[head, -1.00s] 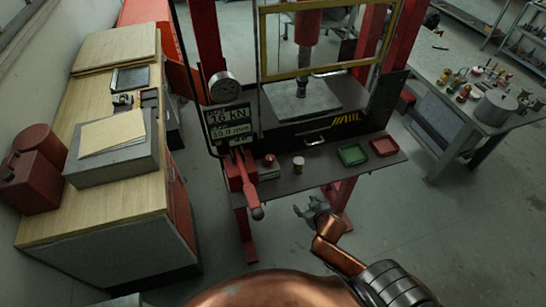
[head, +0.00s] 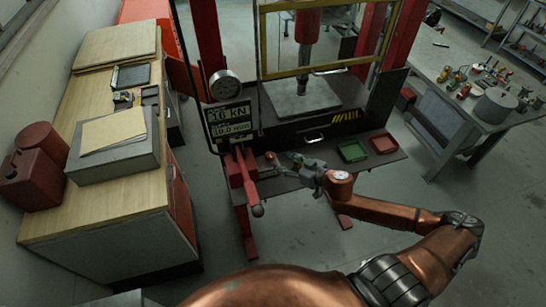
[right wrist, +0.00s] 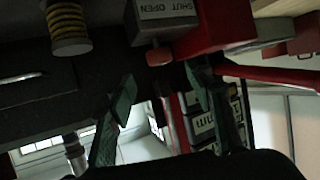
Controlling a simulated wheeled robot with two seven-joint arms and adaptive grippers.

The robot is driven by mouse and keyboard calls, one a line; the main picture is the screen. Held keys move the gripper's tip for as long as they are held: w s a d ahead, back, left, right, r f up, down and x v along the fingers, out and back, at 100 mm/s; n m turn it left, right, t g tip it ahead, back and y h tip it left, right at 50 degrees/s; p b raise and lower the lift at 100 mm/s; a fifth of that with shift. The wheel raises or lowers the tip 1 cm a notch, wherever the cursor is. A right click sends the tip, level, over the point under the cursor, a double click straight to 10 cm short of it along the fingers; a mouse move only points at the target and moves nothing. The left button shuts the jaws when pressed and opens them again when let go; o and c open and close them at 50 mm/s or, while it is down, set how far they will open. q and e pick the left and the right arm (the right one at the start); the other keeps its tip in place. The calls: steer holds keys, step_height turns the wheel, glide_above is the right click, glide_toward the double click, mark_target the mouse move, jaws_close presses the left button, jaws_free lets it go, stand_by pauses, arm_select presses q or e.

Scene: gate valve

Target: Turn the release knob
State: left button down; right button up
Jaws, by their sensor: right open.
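The release knob (head: 270,156) is a small red knob on the pump block at the front of the press. In the right wrist view the red knob (right wrist: 159,57) sits beside a plate marked SHUT and OPEN (right wrist: 166,8). My right gripper (head: 284,163) is just right of the knob in the head view, over the press's front shelf. In the right wrist view my right gripper (right wrist: 161,92) is open, its green-padded fingers spread with the knob lying ahead between them. I see no contact with the knob. My left gripper is not in view.
The red pump lever (head: 250,182) is left of the knob. A green tray (head: 352,151) and a red tray (head: 384,143) lie on the shelf's right. The gauge and display (head: 230,122) stand behind the lever.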

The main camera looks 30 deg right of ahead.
mark_target(273, 157)
steer(key=x, duration=0.7)
steer(key=shift+w+a+p, duration=0.1)
steer(key=shift+w+p, duration=0.1)
steer(key=shift+p, duration=0.2)
steer(key=shift+f, duration=0.1)
steer(key=c, duration=1.2)
steer(key=shift+o, duration=0.2)
